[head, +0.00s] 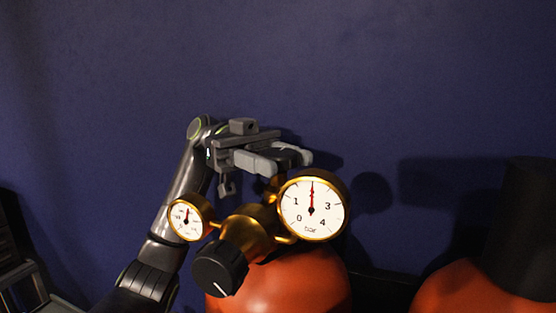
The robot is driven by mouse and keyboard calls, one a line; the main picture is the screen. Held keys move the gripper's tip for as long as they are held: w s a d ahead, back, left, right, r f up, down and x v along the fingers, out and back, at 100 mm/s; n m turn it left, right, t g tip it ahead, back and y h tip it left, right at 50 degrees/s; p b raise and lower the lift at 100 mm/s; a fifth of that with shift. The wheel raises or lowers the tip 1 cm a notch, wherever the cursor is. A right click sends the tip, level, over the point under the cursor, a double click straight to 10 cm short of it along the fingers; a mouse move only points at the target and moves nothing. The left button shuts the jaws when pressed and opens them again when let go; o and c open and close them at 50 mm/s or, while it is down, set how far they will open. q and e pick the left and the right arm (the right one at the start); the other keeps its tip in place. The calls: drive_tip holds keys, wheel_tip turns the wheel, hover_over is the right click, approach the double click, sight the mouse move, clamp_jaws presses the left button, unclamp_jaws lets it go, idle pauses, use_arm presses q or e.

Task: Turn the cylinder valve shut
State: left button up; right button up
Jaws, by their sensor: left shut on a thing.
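A red-orange cylinder (285,280) stands at the bottom centre with a brass regulator (252,226) at its top. The regulator has a black knob (220,270) with a white line, facing me. My left gripper (282,158) is at the top of the valve, just above and behind the large gauge. Its jaws are shut on the cylinder valve, whose gripped part is mostly hidden by the fingers and gauge. A little brass of the valve (272,187) shows below the fingers. My right gripper is not in view.
The large gauge (328,222) has its red needle pointing straight up, between 1 and 3. A small gauge (179,215) sits at left, close to my left arm. A second red-orange cylinder (450,290) with a dark top (525,230) stands at right. A dark blue wall (400,80) is behind.

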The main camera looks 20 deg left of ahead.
sight(278, 151)
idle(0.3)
use_arm(q)
drive_tip(key=o, duration=1)
drive_tip(key=shift+c, duration=0.2)
wheel_tip(278, 151, up, 10)
drive_tip(key=shift+b, duration=1.25)
drive_tip(key=shift+f, duration=0.1)
